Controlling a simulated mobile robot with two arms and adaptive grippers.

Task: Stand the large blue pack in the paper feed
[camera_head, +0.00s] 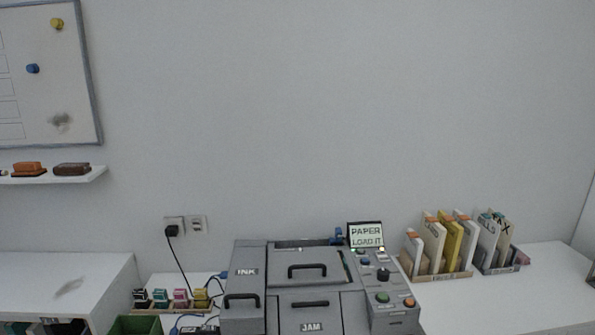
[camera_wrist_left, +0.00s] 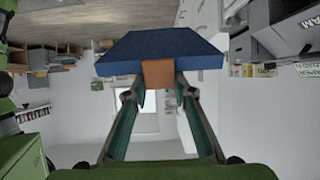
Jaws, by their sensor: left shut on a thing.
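The large blue pack (camera_wrist_left: 160,48) has an orange band (camera_wrist_left: 158,74) and fills the upper middle of the left wrist view. My left gripper (camera_wrist_left: 158,84) is shut on it at the orange band. The grey printer (camera_head: 286,285) stands on the white desk in the head view, with INK and JAM panels. A dark recess along its top back edge (camera_head: 296,244) may be the paper feed; I cannot tell for sure. Its small screen (camera_head: 366,236) reads PAPER LOAD IT. Neither gripper nor the pack shows in the head view. My right gripper is in neither view.
Right of the printer stand a file holder (camera_head: 438,277) and a second one (camera_head: 503,267), both filled. Left are ink bottles (camera_head: 180,298), cables and a green box (camera_head: 135,325). The desk at far right (camera_head: 545,290) is mostly clear.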

